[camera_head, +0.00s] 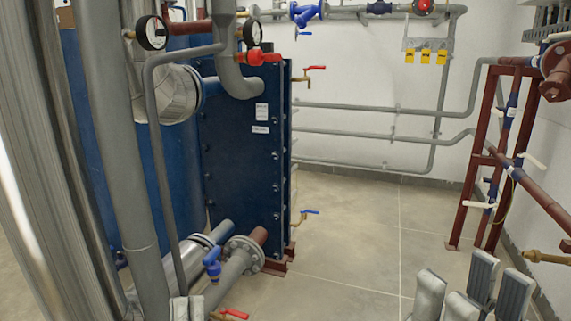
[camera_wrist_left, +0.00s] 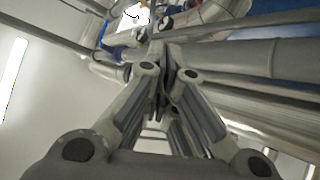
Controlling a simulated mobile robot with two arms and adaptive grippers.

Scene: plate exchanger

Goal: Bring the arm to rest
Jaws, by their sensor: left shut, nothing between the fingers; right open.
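My left gripper (camera_head: 187,308) shows only as grey fingertips at the bottom edge of the head view, in front of the grey pipes. In the left wrist view its fingers (camera_wrist_left: 163,92) meet, shut with nothing between them. My right gripper (camera_head: 468,286) is at the bottom right of the head view. Its grey fingers stand apart, open and empty, above the tiled floor. Most of both arms is out of the head view.
The dark blue plate exchanger (camera_head: 238,150) stands left of centre. A thick grey pipe (camera_head: 112,130) rises close on the left. A flanged pipe (camera_head: 240,260) runs near my left gripper. A red-brown pipe frame (camera_head: 479,160) stands right. Floor (camera_head: 350,230) between is clear.

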